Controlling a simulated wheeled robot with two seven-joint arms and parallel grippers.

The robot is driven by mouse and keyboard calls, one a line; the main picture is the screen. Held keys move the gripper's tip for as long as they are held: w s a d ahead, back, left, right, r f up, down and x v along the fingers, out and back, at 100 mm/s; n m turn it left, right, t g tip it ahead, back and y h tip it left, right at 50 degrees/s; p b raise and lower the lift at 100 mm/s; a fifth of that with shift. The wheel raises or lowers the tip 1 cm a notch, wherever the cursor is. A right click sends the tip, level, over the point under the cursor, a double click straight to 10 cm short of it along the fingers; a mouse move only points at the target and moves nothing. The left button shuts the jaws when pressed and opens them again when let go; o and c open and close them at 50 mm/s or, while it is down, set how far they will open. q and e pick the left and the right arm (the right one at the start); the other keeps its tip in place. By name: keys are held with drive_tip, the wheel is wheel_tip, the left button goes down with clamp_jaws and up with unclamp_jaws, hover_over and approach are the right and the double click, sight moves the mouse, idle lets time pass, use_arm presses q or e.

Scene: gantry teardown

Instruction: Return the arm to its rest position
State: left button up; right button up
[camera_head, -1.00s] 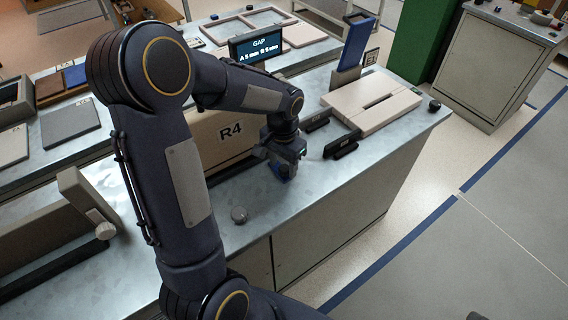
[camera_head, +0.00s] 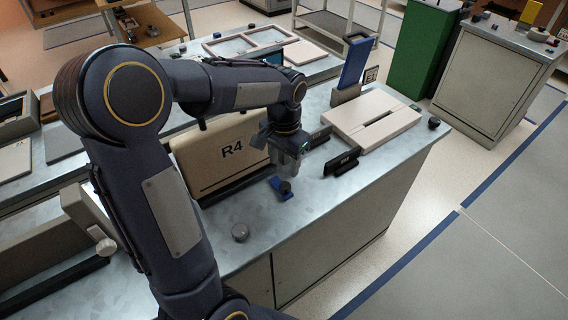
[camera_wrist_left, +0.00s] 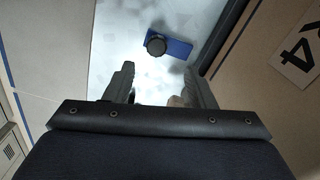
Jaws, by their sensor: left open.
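My left arm comes in from the left in the head view. Its gripper (camera_head: 287,165) hangs pointing down over the metal bench (camera_head: 325,190), in front of the beige panel marked R4 (camera_head: 215,155). In the left wrist view the two fingers (camera_wrist_left: 158,90) stand apart with nothing between them. A blue piece with a dark round knob (camera_head: 281,188) lies on the bench just below the fingers. It also shows beyond the fingertips in the left wrist view (camera_wrist_left: 180,46), apart from them. My right gripper is not in view.
Black blocks (camera_head: 341,162), a beige slotted plate (camera_head: 372,112) and an upright blue piece (camera_head: 355,62) are to the right. A green cabinet (camera_head: 420,50) stands beyond. The floor at right is clear.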

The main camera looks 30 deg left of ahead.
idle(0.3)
use_arm(q)
drive_tip(key=s+d+r+n+t+h+p, duration=0.1)
drive_tip(key=s+d+r+t+h, duration=0.1)
drive_tip(key=s, duration=0.7)
drive_tip(key=s+d+r+n+t+h+p, duration=0.1)
drive_tip(key=s+d+r+n+t, duration=0.1)
drive_tip(key=s+d, duration=0.4)
drive_tip(key=shift+s+d+r+t+h, duration=0.2)
drive_tip(key=shift+s+r+t+h, duration=0.2)
drive_tip(key=shift+s+r+t, duration=1)
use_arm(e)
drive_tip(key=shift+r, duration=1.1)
use_arm(q)
drive_tip(key=shift+s+f+g, duration=0.35)
drive_tip(key=shift+s+g, duration=0.1)
drive_tip(key=shift+g, duration=0.15)
